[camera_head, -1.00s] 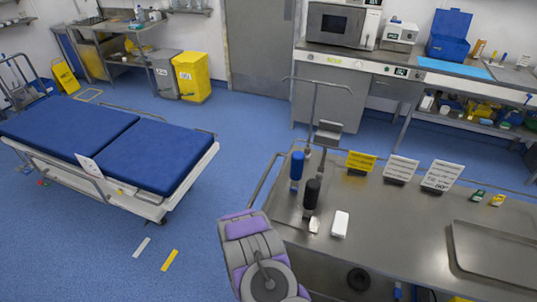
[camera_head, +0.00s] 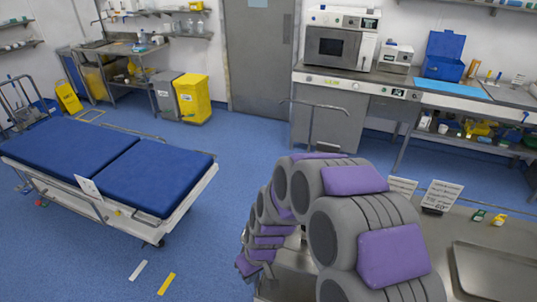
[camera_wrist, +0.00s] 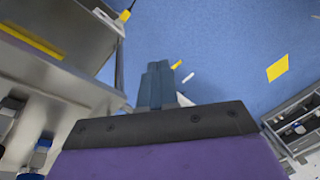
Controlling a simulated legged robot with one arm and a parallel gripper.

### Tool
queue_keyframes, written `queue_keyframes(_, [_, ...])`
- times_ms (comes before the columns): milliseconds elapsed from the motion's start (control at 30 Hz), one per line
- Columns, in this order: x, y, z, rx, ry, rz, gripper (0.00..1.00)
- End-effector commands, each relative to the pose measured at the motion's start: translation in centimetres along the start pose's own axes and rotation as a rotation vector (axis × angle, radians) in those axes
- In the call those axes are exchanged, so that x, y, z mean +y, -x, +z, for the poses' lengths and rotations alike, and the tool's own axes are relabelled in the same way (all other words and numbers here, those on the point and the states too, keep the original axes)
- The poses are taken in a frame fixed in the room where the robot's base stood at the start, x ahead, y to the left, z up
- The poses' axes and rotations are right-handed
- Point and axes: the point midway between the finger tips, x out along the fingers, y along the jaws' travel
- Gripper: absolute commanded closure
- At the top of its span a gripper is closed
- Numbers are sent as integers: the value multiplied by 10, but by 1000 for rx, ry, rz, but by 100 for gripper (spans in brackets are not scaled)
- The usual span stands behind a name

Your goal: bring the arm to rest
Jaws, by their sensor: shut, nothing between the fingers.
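My gripper (camera_wrist: 157,84) shows in the wrist view with its two dark fingers together and nothing between them. It points out over the blue floor (camera_wrist: 225,40), apart from any object. In the head view my grey and purple arm is raised and bent in front of the steel table (camera_head: 465,225). Its links hide the table's left part and the things there. The gripper's fingertips cannot be made out in the head view.
White sign cards (camera_head: 441,196) and small green and yellow packets (camera_head: 498,219) stand on the table, with a steel tray (camera_head: 495,270) at right. A blue bed (camera_head: 150,177) is at left. Open floor lies between bed and table.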

Motion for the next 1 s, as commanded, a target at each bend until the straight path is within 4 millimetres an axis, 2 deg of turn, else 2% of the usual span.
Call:
queue_keyframes(33, [2,19,7,2,-20,3,100])
queue_keyframes(100, [2,41,19,-8,-50,6,100])
queue_keyframes(367, [1,115,76,-50,-175,37,100])
queue_keyframes(500, [0,149,114,-76,-254,62,100])
queue_keyframes(800, [-10,207,205,-127,-459,129,100])
queue_keyframes(1000, [-24,226,257,-159,-589,168,100])
